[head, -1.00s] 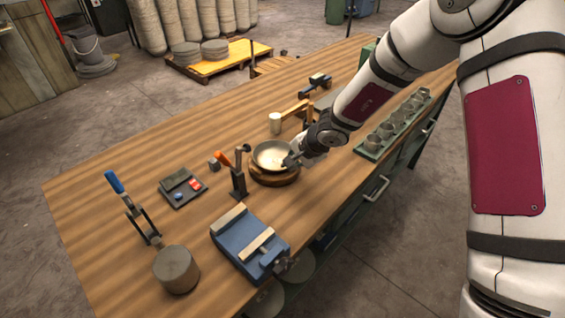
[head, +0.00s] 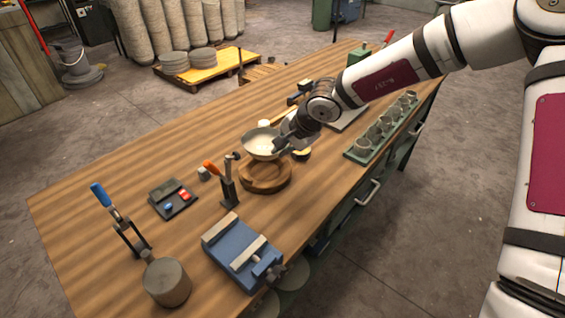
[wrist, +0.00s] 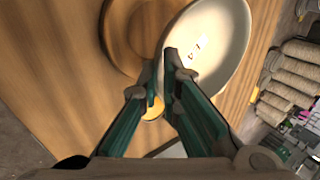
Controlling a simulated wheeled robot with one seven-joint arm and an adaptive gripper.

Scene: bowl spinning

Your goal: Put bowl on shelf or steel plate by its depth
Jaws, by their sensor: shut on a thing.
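A shallow cream bowl (head: 258,146) is held above a round wooden stand (head: 266,184), clear of it in the head view. The bowl looks slightly tilted. My gripper (head: 281,145) is shut on the bowl's right rim. In the wrist view, my gripper's fingers (wrist: 170,85) pinch the rim of the bowl (wrist: 228,45), with the wooden stand (wrist: 118,35) beyond. Small dark marks show inside the bowl. A flat grey plate (head: 348,118), perhaps the steel plate, lies behind my wrist and is partly hidden. I cannot clearly make out the shelf.
A green rack of metal cups (head: 362,155) lines the right edge. An orange-handled clamp (head: 228,187) and blue vise (head: 240,255) stand near the stand. A yellow disc (head: 302,154) lies beside it. The left of the bench (head: 90,185) has bare room.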

